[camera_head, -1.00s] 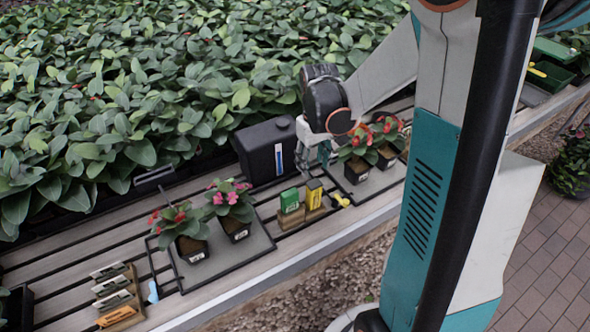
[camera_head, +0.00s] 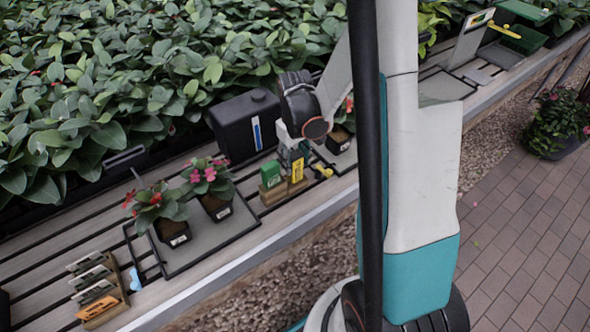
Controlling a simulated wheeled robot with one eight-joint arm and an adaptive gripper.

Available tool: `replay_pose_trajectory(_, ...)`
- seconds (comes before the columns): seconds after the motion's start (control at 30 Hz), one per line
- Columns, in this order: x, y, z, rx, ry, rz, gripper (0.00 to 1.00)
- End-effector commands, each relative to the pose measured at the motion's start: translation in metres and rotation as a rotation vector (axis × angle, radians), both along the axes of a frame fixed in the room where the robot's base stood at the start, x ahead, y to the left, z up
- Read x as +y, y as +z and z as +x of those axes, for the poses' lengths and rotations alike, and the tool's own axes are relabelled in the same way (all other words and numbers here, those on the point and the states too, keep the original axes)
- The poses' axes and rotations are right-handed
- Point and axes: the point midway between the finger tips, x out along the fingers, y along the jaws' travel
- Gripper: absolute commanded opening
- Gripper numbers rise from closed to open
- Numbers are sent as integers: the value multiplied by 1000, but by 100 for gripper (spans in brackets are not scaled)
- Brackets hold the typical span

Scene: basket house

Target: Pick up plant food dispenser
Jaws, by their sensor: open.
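A small green box (camera_head: 271,175) and a small yellow box (camera_head: 297,168) stand upright side by side on a wooden holder (camera_head: 275,194) on the slatted bench. A black canister (camera_head: 240,132) with a blue and white label stands behind them. I cannot tell for sure which of these is the plant food dispenser. My gripper (camera_head: 294,155) is open and points down at the yellow box, with its fingers close to the top of it. The fingers are small and partly blend with the box, so I cannot tell whether they touch it.
Flowering pots (camera_head: 170,232) stand on a dark tray (camera_head: 205,240) to the left, and another pot (camera_head: 339,138) is just right of my gripper. A yellow-handled tool (camera_head: 323,171) lies beside the boxes. A wooden rack (camera_head: 103,300) is at the lower left. Dense foliage lines the back.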

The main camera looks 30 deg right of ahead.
Motion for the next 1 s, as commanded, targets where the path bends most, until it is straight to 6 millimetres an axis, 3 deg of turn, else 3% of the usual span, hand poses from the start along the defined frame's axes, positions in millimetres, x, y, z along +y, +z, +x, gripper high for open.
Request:
replay_pose_trajectory(0.03,-1,-13,-1,0,-1,0,45)
replay_pose_trajectory(0.17,-1,-29,-1,0,0,0,45)
replay_pose_trajectory(0.43,-1,-31,-1,0,0,0,45)
replay_pose_trajectory(0.6,-1,-31,-1,0,0,0,7)
replay_pose_trajectory(1.0,-1,-27,-1,0,0,0,7)
